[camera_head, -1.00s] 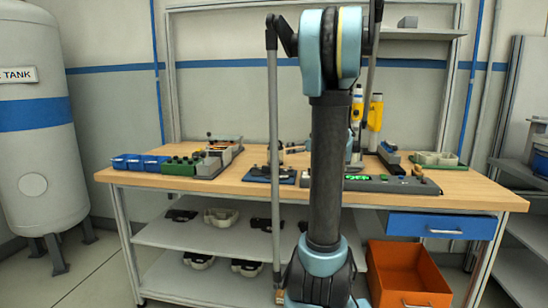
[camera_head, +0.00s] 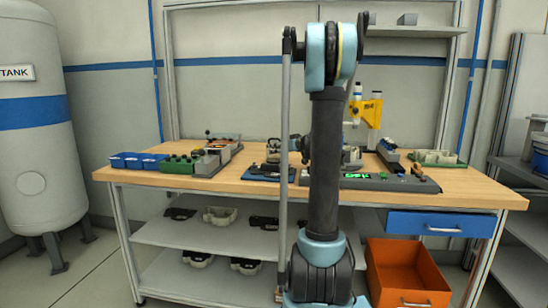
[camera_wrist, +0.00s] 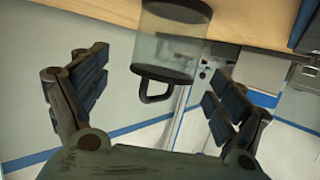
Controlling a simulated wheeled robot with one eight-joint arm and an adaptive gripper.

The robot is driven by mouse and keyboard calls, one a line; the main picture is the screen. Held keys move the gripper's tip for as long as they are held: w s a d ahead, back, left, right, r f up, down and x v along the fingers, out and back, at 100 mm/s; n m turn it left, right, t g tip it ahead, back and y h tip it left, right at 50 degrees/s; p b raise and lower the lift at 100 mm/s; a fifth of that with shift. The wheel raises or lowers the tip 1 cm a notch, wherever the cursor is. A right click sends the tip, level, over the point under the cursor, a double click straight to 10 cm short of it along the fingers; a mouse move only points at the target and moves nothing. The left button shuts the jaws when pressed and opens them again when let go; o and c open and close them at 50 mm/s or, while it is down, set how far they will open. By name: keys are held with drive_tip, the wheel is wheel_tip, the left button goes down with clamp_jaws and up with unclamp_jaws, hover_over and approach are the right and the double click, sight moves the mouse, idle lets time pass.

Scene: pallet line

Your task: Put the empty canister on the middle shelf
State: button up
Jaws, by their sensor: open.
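A clear canister (camera_wrist: 172,50) with a dark end and a dark loop handle shows at the top middle of the wrist view. It looks empty. My gripper (camera_wrist: 153,90) is open, with one finger on each side of the picture. The handle shows between the fingers, and neither finger visibly touches the canister. In the head view my arm hides my gripper, and I cannot make out the canister. Under the workbench, an upper grey shelf (camera_head: 160,231) holds several dark and pale parts, with another shelf (camera_head: 165,278) below it. A wall shelf (camera_head: 425,32) is at upper right.
The wooden workbench (camera_head: 230,185) carries blue bins (camera_head: 138,161), a green tray with parts, a yellow device (camera_head: 368,110) and a panel with a green display. A blue drawer (camera_head: 440,225) and an orange bin (camera_head: 408,270) are at lower right. A tank stands left.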

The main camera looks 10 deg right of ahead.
drive_tip(key=shift+a+x, duration=0.25)
drive_tip(key=shift+x, duration=2.4)
drive_tip(key=shift+s+r, duration=0.1)
drive_tip(key=shift+s, duration=0.05)
drive_tip(key=c, duration=1.3)
drive_tip(key=shift+r, duration=0.1)
